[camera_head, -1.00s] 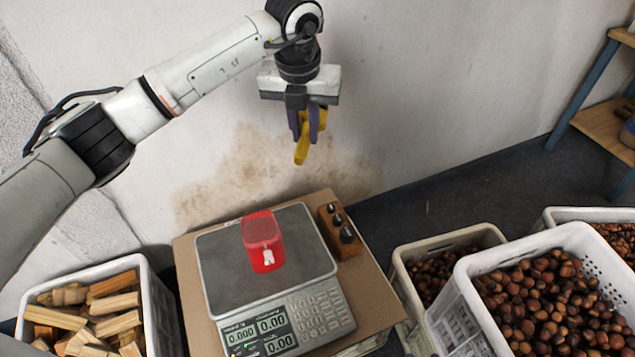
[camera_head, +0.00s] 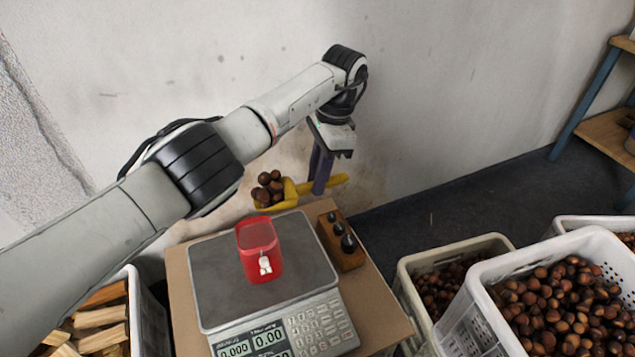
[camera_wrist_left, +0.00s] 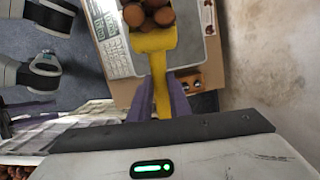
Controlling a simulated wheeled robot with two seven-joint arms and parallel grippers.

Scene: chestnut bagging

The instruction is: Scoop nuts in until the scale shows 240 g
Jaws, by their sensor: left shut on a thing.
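A red container (camera_head: 259,248) stands on the plate of the scale (camera_head: 215,282). The scale's display (camera_head: 252,342) reads 0.000 in its left window. My left gripper (camera_head: 318,190) is shut on the handle of a yellow scoop (camera_head: 281,203), above the far edge of the scale, behind and right of the container. The scoop is roughly level and holds several chestnuts (camera_head: 268,187). In the left wrist view, my gripper's purple fingers (camera_wrist_left: 162,105) clasp the handle, and the yellow scoop (camera_wrist_left: 155,42) with chestnuts (camera_wrist_left: 150,15) shows at the top. My right gripper is not in view.
The scale sits on a brown board (camera_head: 375,310) beside a wooden block with black weights (camera_head: 341,241). Crates of nuts (camera_head: 480,325) stand at the right. A white crate of firewood (camera_head: 150,320) is at the left, partly hidden by my arm. A wall rises behind.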

